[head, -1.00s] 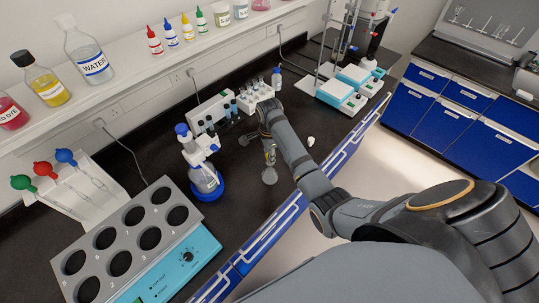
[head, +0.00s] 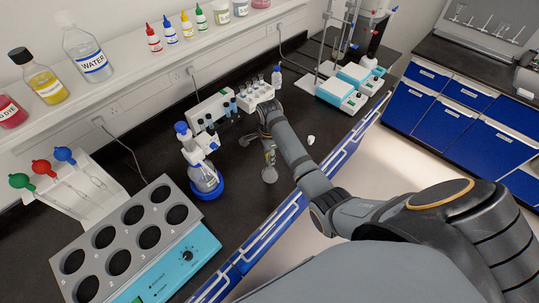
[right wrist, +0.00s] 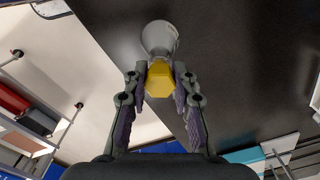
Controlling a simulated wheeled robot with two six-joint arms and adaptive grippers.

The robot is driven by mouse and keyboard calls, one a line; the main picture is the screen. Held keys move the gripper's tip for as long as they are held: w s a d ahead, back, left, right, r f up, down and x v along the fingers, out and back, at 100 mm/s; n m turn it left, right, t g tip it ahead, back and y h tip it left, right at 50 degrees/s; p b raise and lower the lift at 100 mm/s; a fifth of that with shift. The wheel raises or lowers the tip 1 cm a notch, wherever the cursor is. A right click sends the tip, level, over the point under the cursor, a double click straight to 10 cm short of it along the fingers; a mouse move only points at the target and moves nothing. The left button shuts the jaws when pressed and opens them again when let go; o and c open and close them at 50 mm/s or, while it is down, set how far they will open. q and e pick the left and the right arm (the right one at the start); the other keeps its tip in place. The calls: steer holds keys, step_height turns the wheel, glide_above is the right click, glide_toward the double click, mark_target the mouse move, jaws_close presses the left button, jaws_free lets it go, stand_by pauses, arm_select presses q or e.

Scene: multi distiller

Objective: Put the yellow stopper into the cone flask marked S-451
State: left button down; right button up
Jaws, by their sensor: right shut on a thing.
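My right gripper (head: 268,152) is shut on the yellow stopper (right wrist: 159,79). In the right wrist view the stopper sits between the two fingertips, with its six-sided yellow top facing the camera. A clear cone flask (head: 269,174) stands on the dark bench directly below the gripper. In the right wrist view the flask (right wrist: 158,36) shows just beyond the stopper. I cannot tell whether the stopper touches its mouth. No marking on this flask is readable. My left gripper is not in view.
A bottle-top apparatus with a flask in a blue ring (head: 207,190) stands left of the gripper. A grey block with round holes (head: 127,235) is at front left. A vial rack (head: 256,95) stands behind. A small white object (head: 311,140) lies to the right.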

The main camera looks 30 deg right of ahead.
steer(key=shift+f, duration=0.35)
steer(key=o, duration=0.8)
steer(key=shift+r, duration=0.1)
step_height(320, 180, up, 7)
steer(key=shift+r, duration=0.15)
steer(key=shift+s, duration=0.1)
